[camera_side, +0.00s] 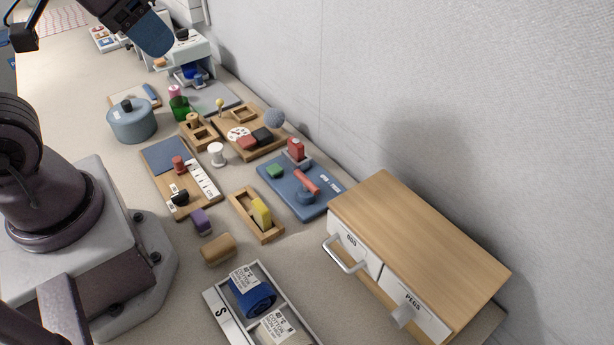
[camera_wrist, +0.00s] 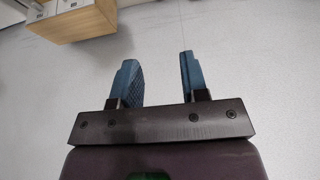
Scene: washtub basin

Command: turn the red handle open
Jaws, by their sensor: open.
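The red handle (camera_side: 306,182) is a short lever on a round blue-grey base, standing on a blue board (camera_side: 291,203) in the middle of the side view. It lies at a slant across its base. My gripper (camera_wrist: 160,80) shows in the wrist view with its two blue fingers apart and nothing between them. In the side view, one blue finger (camera_side: 152,36) shows at the top left, high above the bench and far from the red handle. The wrist view does not show the red handle.
A wooden drawer cabinet (camera_side: 425,250) stands right of the blue board, and it also shows in the wrist view (camera_wrist: 75,24). A green block (camera_side: 275,171) and a red-topped block (camera_side: 296,150) share the board. A wooden tray with a yellow block (camera_side: 261,212) lies in front.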

